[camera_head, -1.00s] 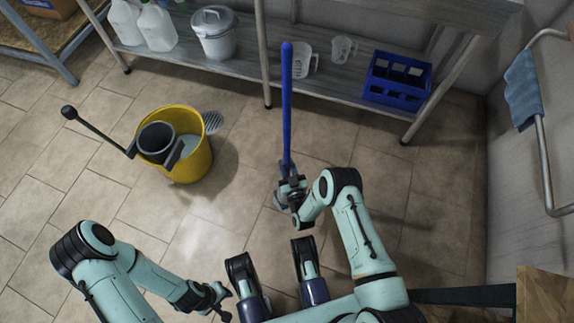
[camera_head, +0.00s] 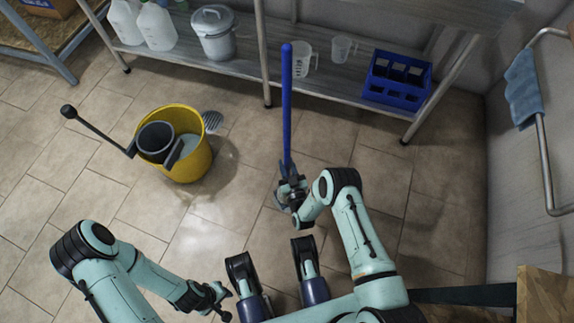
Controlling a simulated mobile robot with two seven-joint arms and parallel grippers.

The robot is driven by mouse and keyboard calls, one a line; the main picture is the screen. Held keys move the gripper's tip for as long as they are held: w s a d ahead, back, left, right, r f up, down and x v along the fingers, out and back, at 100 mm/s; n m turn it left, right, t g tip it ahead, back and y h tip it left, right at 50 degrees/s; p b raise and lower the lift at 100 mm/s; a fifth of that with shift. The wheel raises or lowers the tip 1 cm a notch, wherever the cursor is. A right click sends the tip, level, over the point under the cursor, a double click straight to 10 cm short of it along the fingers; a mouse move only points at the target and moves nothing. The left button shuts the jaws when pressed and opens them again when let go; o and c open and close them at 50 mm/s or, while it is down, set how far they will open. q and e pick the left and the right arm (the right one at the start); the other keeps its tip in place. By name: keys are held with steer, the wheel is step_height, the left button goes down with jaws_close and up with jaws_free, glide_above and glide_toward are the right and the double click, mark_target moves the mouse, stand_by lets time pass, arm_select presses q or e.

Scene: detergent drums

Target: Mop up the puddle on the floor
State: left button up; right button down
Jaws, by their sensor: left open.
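The blue mop handle (camera_head: 287,105) stands up in front of the shelf. My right gripper (camera_head: 289,190) is shut around its lower visible part. The mop head cannot be made out; the gripper and arm cover that area. My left gripper (camera_head: 220,299) is open and empty, low over the floor at the bottom of the view. The yellow bucket (camera_head: 192,165) with a dark wringer (camera_head: 156,138) and some pale liquid stands on the floor left of the mop. A faint pale sheen (camera_head: 220,208) shows on the tiles below the bucket; I cannot tell whether it is water.
A metal shelf behind holds white jugs (camera_head: 157,28), a lidded pail (camera_head: 213,38), clear measuring jugs (camera_head: 304,62) and a blue crate (camera_head: 396,82). A grey slotted piece (camera_head: 212,121) is beside the bucket. A blue cloth (camera_head: 524,90) hangs on the right rail. Left floor is clear.

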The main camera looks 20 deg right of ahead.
stand_by(0.4)
steer(key=c, duration=0.8)
jaws_free()
